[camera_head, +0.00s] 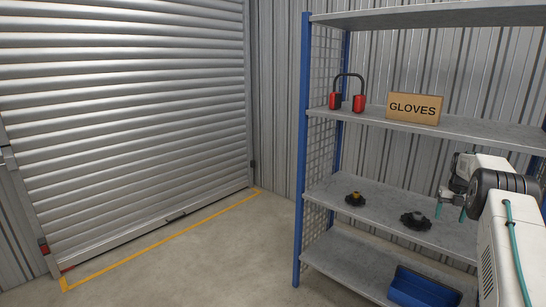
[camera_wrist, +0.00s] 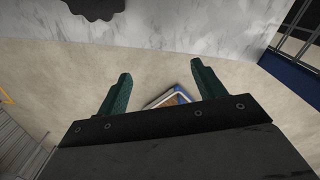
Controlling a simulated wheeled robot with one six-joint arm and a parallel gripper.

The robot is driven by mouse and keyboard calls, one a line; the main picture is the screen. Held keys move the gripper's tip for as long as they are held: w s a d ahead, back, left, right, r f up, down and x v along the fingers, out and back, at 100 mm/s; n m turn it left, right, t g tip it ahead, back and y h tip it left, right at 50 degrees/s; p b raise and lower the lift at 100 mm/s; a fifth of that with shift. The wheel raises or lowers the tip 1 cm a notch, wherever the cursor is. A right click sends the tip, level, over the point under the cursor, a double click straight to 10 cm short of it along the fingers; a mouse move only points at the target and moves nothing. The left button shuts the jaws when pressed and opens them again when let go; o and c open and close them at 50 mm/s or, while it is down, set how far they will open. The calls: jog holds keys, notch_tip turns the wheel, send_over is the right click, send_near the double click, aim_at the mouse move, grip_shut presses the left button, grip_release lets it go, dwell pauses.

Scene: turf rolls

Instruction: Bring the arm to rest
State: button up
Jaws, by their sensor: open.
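My gripper (camera_head: 450,213) is at the right of the head view, in front of the middle shelf (camera_head: 378,207) of a blue-framed rack. In the wrist view the two green fingers of my gripper (camera_wrist: 161,72) stand wide apart with nothing between their tips. A black lobed knob (camera_head: 416,221) lies on the middle shelf, left of my gripper and apart from it. A dark scalloped shape at the top of the wrist view (camera_wrist: 97,8) looks like such a knob.
A second black knob with a yellowish centre (camera_head: 355,199) lies further left. A blue bin (camera_head: 424,290) sits on the low shelf. Floor before the shutter (camera_head: 130,110) is clear.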

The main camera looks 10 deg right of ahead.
notch_tip(320, 180, down, 4)
jog(key=s+a+n+g, duration=0.1)
jog(key=s+a+n, duration=0.15)
jog(key=n, duration=0.55)
jog(key=s+a+r+n, duration=0.5)
jog(key=a+r+n, duration=0.2)
jog(key=a, duration=0.2)
jog(key=s+a+r+n+g+y, duration=0.1)
jog(key=s+a+r+n, duration=0.5)
jog(key=a, duration=0.4)
jog(key=s+a+r+n, duration=0.3)
jog(key=a+r+n, duration=0.4)
jog(key=a+n, duration=0.2)
jog(key=s+a+r+n+t, duration=0.1)
jog(key=s+a+r+n, duration=0.1)
jog(key=s+a+n, duration=0.2)
jog(key=s+a+r+n+t, duration=0.1)
jog(key=s+a+n, duration=0.3)
jog(key=s+a, duration=0.6)
jog(key=s+a+r+n+t+h, duration=0.1)
jog(key=s+a+r+n, duration=0.2)
jog(key=s+a, duration=0.4)
jog(key=s+r, duration=0.1)
jog(key=s, duration=0.7)
jog(key=shift+s+a+n, duration=0.35)
jog(key=shift+n, duration=0.05)
